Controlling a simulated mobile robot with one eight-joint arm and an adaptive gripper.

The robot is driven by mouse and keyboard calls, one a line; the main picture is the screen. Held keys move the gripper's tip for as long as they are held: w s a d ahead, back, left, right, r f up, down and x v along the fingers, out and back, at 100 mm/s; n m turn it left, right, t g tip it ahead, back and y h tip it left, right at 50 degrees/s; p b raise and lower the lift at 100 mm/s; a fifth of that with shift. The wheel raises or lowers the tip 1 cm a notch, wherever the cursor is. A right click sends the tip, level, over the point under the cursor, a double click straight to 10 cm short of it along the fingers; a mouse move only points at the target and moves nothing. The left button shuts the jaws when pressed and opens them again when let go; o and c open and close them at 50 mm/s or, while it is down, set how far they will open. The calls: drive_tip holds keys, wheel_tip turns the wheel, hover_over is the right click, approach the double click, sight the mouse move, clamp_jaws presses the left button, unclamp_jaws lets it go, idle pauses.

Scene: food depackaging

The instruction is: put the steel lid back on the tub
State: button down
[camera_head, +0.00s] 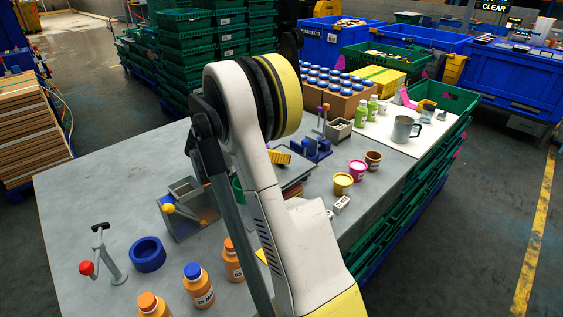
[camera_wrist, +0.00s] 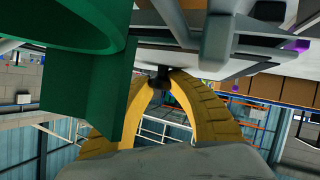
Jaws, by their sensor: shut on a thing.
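In the wrist view my gripper (camera_wrist: 160,82) has its two yellow ribbed fingers closed around a small black knob (camera_wrist: 157,72). A grey metallic surface (camera_wrist: 188,62) spreads just above the knob; it looks like the steel lid, though its full outline is cut off. A large green rounded thing (camera_wrist: 85,75) fills the left of this view, close beside the fingers; I cannot tell if it is the tub. In the head view my arm hides most of the gripper and what it holds. A sliver of green (camera_head: 238,190) shows beside the arm.
Orange bottles (camera_head: 198,287), a blue ring (camera_head: 147,254) and a red-tipped lever stand (camera_head: 112,258) are on the left of the grey table (camera_head: 80,190). Small pots (camera_head: 342,184), a blue fixture (camera_head: 312,150) and a grey mug (camera_head: 402,130) are to the right. The table's far left is clear.

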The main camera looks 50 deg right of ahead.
drive_tip(key=shift+f, duration=0.2)
drive_tip(key=c, duration=1.3)
unclamp_jaws()
drive_tip(key=shift+s, duration=0.1)
drive_tip(key=shift+c, duration=0.2)
drive_tip(key=shift+r, duration=0.1)
